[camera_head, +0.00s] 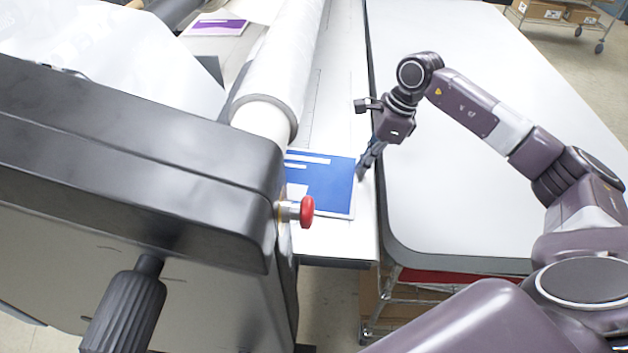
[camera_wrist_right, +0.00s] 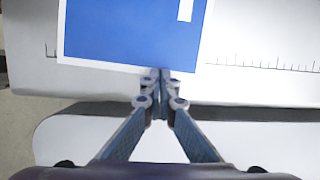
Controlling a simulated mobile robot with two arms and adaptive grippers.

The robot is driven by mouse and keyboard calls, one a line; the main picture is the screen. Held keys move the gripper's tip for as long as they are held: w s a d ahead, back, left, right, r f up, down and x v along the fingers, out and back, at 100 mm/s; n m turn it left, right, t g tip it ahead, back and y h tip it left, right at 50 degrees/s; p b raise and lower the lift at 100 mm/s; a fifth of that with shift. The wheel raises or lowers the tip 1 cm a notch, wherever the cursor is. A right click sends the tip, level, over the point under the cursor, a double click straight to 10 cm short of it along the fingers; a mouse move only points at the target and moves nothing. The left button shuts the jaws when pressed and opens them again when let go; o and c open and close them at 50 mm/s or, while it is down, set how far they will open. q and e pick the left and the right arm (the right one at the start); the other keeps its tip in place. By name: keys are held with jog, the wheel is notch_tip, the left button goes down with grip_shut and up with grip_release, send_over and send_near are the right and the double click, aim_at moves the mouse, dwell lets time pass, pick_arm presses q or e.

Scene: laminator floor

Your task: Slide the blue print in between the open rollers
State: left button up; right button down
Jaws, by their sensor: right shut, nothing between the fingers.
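The blue print (camera_head: 328,183) lies flat on the laminator's white feed bed, with its left part hidden behind the dark end housing. It has a white border and white bars. It also fills the top of the right wrist view (camera_wrist_right: 130,30). The white roller (camera_head: 275,80) runs away from me to the left of the print; the gap at the rollers is hidden. My right gripper (camera_head: 362,172) is shut and empty, pointing down at the print's right edge. In the wrist view its fingertips (camera_wrist_right: 160,74) meet at the print's border; I cannot tell if they touch it. My left gripper is not in view.
A dark end housing (camera_head: 130,150) with a red knob (camera_head: 307,211) and a black handle (camera_head: 125,312) stands at the left. A clear white table (camera_head: 470,170) adjoins the bed. A purple print (camera_head: 215,27) lies beyond the roller. A cart with boxes (camera_head: 545,10) stands far right.

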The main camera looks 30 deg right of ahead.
jog(key=shift+s, duration=0.15)
jog(key=shift+s+a, duration=0.2)
jog(key=shift+w+a, duration=0.35)
jog(key=shift+a, duration=0.25)
jog(key=shift+w+a, duration=0.2)
jog(key=shift+a, duration=0.1)
jog(key=shift+w+a, duration=0.15)
jog(key=shift+a, duration=0.1)
jog(key=shift+d, duration=0.2)
dwell(0.6)
jog(key=shift+s+a, duration=0.1)
jog(key=shift+s, duration=0.3)
jog(key=shift+s, duration=0.1)
jog(key=shift+s+a, duration=0.1)
jog(key=shift+a, duration=0.05)
